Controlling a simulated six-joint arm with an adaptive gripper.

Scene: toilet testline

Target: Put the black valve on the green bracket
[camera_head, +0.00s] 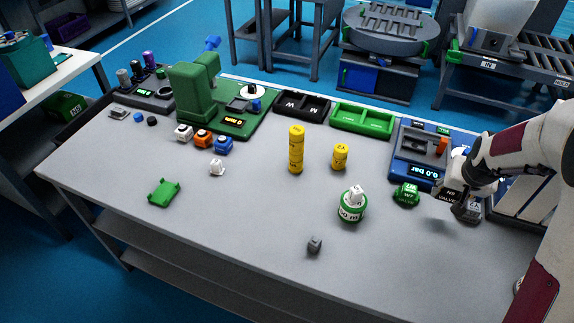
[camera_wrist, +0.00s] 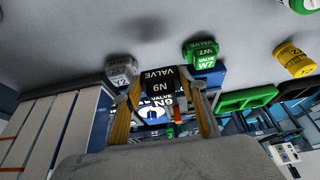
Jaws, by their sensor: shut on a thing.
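The black valve (camera_head: 449,194), marked N9, is at the right end of the table. My gripper (camera_head: 458,183) is shut on it. In the wrist view the black valve (camera_wrist: 160,86) sits between the two yellowish fingers of my gripper (camera_wrist: 163,108). I cannot tell for sure how far it is above the tabletop. The green bracket (camera_head: 164,192) lies flat and empty on the left part of the table, far from my gripper. The wrist view does not show the bracket.
A green valve W7 (camera_head: 406,195) and a grey valve Y2 (camera_head: 468,209) stand close beside the black valve. A blue pressure station (camera_head: 412,170) is behind. A green-white round container (camera_head: 352,205), yellow cylinders (camera_head: 296,150) and a small grey block (camera_head: 315,244) stand mid-table. The front left is clear.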

